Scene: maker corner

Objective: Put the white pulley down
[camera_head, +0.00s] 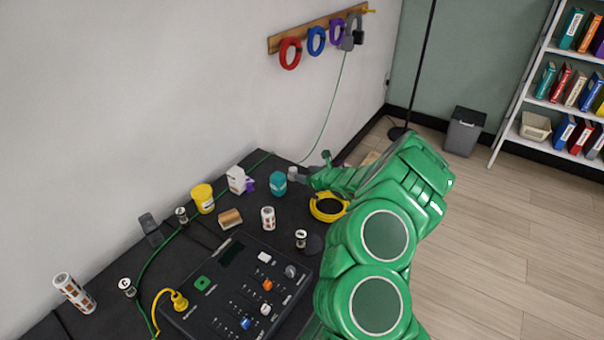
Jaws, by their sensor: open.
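A small whitish round piece (292,174), which looks like the white pulley, is at the far end of the dark table, just left of my gripper. My gripper (317,169) is at the end of my green arm, over the far right part of the table. Its jaws are open, and I see nothing held between them. The piece seems to rest on the table, but it is too small to tell whether a finger touches it. My arm hides part of the table's right side.
The dark table (205,234) holds a black control panel (236,285), a yellow tape ring (328,207), a teal container (278,184), a yellow tub (203,198), a white box (236,180) and several small cans. A green cable crosses it. A wall rack (315,28) holds coloured rings.

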